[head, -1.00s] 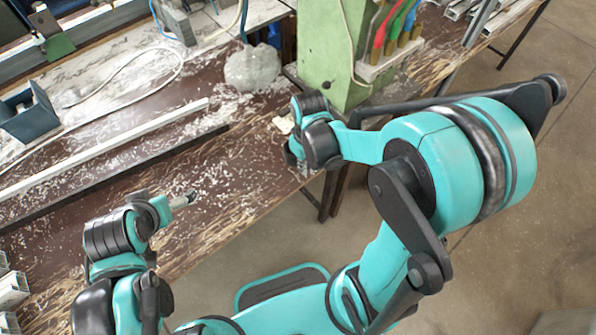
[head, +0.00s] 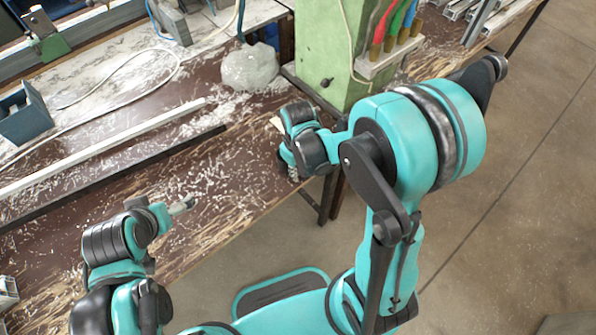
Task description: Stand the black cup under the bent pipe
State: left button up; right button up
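I cannot make out the black cup in the head view; it may be hidden by my arms. A thin blue curved pipe or hose (head: 241,22) comes down at the top, behind a pale grey lump; I cannot tell if it is the bent pipe. My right gripper (head: 289,162) is low over the bench's front edge, left of the green machine, its fingers largely hidden by its own housing. A small pale piece shows beside it. My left gripper (head: 182,206) is over the bench's front part, fingers pointing right, with nothing visible in it; its opening is unclear.
The green machine body (head: 350,50) with coloured handles (head: 393,28) stands right of the grey lump (head: 250,68). A blue-grey bin (head: 24,125) is at the left. A long light profile (head: 100,150) lies across the brown, shaving-strewn bench (head: 235,190).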

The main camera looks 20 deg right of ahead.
jog(key=shift+o, duration=0.5)
jog(key=shift+r, duration=0.1)
jog(key=shift+r, duration=0.2)
notch_tip(320, 180, up, 11)
jog(key=p, duration=0.4)
jog(key=shift+p, duration=0.3)
jog(key=s+d+r+m+t, duration=0.1)
jog(key=s+r+m+t, duration=0.3)
jog(key=s+r+t, duration=0.3)
notch_tip(320, 180, up, 2)
jog(key=shift+w+d+f, duration=0.1)
